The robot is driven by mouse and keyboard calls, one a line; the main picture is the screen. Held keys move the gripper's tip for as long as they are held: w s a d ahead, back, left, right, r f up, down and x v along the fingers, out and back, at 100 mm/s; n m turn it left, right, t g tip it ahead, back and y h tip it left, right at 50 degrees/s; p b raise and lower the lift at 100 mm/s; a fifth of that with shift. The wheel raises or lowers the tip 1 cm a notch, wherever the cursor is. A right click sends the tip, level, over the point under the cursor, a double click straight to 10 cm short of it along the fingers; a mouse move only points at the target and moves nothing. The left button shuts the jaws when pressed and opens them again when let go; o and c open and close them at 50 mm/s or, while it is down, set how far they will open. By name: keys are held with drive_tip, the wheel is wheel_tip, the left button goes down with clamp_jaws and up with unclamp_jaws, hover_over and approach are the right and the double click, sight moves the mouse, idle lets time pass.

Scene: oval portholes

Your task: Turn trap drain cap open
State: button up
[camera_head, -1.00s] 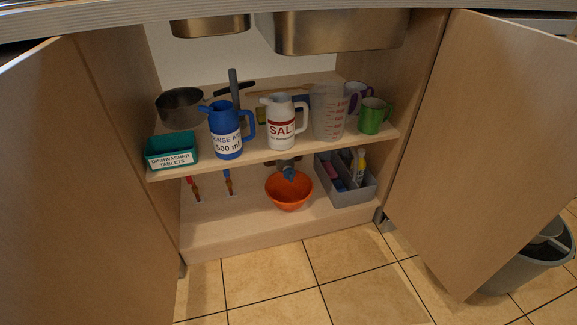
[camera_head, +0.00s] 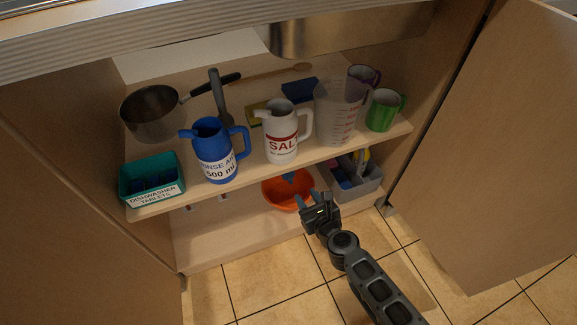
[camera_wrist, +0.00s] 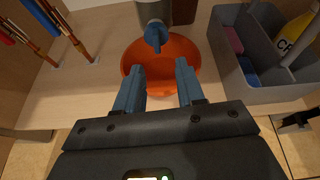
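The blue trap drain cap (camera_wrist: 155,36) hangs at the bottom of a grey trap (camera_wrist: 168,10), above an orange bowl (camera_wrist: 190,48) in the wrist view. In the head view, the cap (camera_head: 288,178) shows partly below the shelf, over the bowl (camera_head: 275,193). My gripper (camera_wrist: 161,70) is open and empty, its two blue-grey fingers apart and pointing toward the bowl and cap. The cap lies ahead of the fingertips, apart from them. In the head view, my gripper (camera_head: 312,198) is at the bowl's front right, low in front of the cabinet. The shelf hides most of the trap.
A grey caddy (camera_wrist: 257,95) with bottles stands right of the bowl. Red and blue pipes (camera_wrist: 52,20) stand at left. The shelf (camera_head: 255,175) above holds jugs, mugs and a pan. An open door (camera_head: 490,150) stands at right.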

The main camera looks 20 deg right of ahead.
sight(292, 178)
drive_tip(key=shift+m, duration=0.4)
drive_tip(key=b+x, duration=0.1)
drive_tip(key=x, duration=0.1)
drive_tip(key=b+x, duration=0.1)
drive_tip(key=x, duration=0.2)
drive_tip(key=b+x, duration=0.1)
drive_tip(key=x, duration=0.2)
drive_tip(key=shift+w+a+r+b, duration=0.15)
drive_tip(key=shift+a+r+b, duration=0.05)
drive_tip(key=shift+a+b, duration=0.15)
drive_tip(key=shift+w+d+f, duration=0.1)
drive_tip(key=shift+w+f, duration=0.05)
drive_tip(key=shift+w, duration=0.5)
drive_tip(key=shift+c, duration=0.2)
clamp_jaws()
